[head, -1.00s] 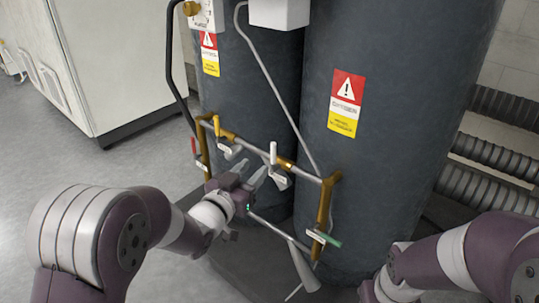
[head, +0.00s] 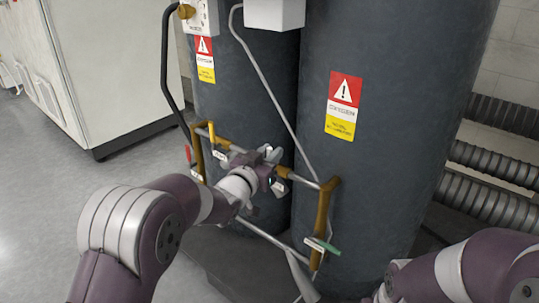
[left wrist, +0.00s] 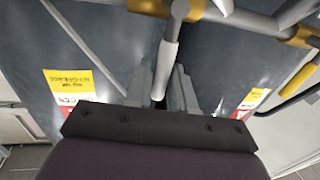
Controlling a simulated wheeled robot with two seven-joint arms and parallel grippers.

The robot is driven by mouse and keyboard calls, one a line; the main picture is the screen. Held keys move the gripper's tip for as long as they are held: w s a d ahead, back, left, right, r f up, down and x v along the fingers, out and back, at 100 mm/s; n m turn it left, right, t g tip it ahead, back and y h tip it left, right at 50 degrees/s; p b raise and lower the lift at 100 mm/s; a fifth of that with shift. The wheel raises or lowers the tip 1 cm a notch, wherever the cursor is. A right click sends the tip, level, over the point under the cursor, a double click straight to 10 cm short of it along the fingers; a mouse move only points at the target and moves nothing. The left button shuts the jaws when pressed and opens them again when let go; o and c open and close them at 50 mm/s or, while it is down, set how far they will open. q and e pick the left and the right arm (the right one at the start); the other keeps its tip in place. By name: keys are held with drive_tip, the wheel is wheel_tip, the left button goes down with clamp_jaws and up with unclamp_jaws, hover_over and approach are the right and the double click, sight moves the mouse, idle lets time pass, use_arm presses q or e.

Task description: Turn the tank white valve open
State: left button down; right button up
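The white valve handle (left wrist: 166,65) is a slim white lever hanging from the pipe joint in the left wrist view. My left gripper (left wrist: 160,92) has its two grey fingers apart, one on each side of the handle. A gap shows on the left side; contact on the right is unclear. In the head view my left gripper (head: 271,155) is at the middle of the pipe frame in front of the tanks and hides most of the handle. My right arm shows at the lower right, but its gripper is out of view.
Two dark tanks (head: 385,130) with warning labels stand behind the brass and grey pipe frame (head: 322,215). A green handle (head: 322,245) is at its lower right and a red handle (head: 188,154) at its left. A white cabinet (head: 100,60) stands at left; floor there is clear.

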use_arm(q)
drive_tip(key=shift+s+d+f+m+t+h+b, duration=0.2)
drive_tip(key=shift+s+d+m+b, duration=0.25)
drive_tip(key=shift+m+b, duration=0.75)
drive_tip(key=shift+s+d+f+m+t+h+b, duration=0.1)
drive_tip(key=shift+s+d+f+m+h+b, duration=0.15)
drive_tip(key=shift+d+m+b, duration=0.7)
drive_tip(key=shift+s+d+f+m+t+h+b, duration=0.2)
drive_tip(key=shift+s+m+b, duration=0.25)
drive_tip(key=shift+m+b, duration=1.05)
drive_tip(key=c, duration=1.1)
unclamp_jaws()
